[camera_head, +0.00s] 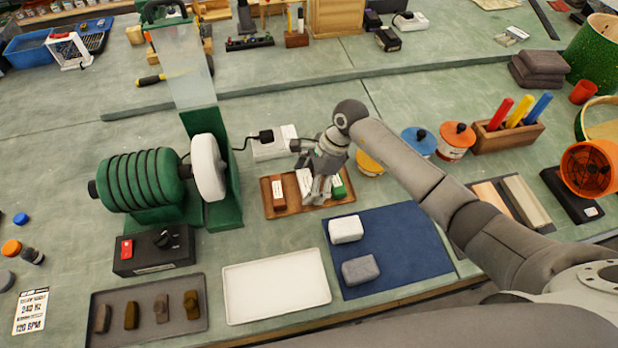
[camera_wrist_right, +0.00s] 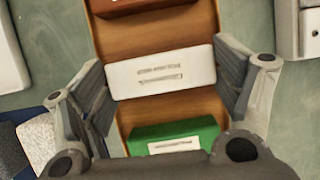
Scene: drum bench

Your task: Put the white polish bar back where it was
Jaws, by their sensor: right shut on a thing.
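The white polish bar (camera_wrist_right: 160,72) lies crosswise between the fingers of my right gripper (camera_wrist_right: 162,92), which are shut on its two ends. In the head view my right gripper (camera_head: 317,190) points down over the wooden tray (camera_head: 284,212) and partly hides the white bar (camera_head: 304,180). The bar is in the middle of the tray, between a red-brown bar (camera_head: 278,192) and a green bar (camera_head: 339,188). I cannot tell whether its underside touches the tray floor. My left gripper is not in view.
A green buffing machine with a white wheel (camera_head: 208,167) stands left of the tray. A blue mat (camera_head: 410,250) with a white block (camera_head: 346,229) and a grey block (camera_head: 361,269) lies in front. An empty white tray (camera_head: 276,287) is beside it. Lidded pots (camera_head: 420,141) stand to the right.

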